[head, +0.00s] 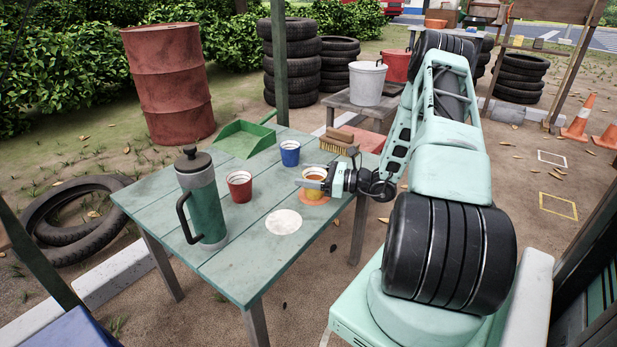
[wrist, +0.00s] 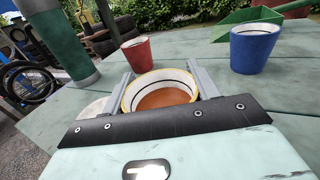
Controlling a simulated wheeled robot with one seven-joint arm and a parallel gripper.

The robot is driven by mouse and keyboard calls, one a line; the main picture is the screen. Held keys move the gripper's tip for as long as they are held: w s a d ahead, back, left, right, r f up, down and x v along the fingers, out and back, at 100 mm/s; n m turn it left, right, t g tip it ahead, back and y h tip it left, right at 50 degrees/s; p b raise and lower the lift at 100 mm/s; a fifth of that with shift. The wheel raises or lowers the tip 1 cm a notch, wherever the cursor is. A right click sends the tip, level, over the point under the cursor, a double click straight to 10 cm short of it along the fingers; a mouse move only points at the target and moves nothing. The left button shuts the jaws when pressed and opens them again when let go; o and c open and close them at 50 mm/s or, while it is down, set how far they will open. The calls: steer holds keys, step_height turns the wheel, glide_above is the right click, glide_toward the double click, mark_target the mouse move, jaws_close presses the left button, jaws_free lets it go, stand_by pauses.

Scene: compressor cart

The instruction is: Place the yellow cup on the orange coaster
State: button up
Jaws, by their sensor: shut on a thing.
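The yellow cup (head: 313,195) is upright at the right side of the green table, over the orange coaster (head: 322,212). The coaster's edge shows around the cup's base; I cannot tell whether the cup rests on it or hangs just above. My gripper (head: 313,183) reaches in from the right and is shut on the cup. In the wrist view the yellow cup (wrist: 160,93) sits between the two grey fingers of my gripper (wrist: 160,74), its yellow rim and brown inside showing. The coaster is not clearly visible there.
A red cup (head: 239,187), a blue cup (head: 290,154) and a white round coaster (head: 283,221) are close by. A green flask (head: 206,205) stands at the left. A green dustpan (head: 240,139) and a brush (head: 338,143) lie at the back. The table's near part is clear.

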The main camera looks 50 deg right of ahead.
steer(key=shift+f, duration=0.1)
steer(key=o, duration=1.1)
steer(key=shift+c, duration=0.2)
steer(key=p+v, duration=0.1)
steer(key=v, duration=1.1)
steer(key=shift+p, duration=0.35)
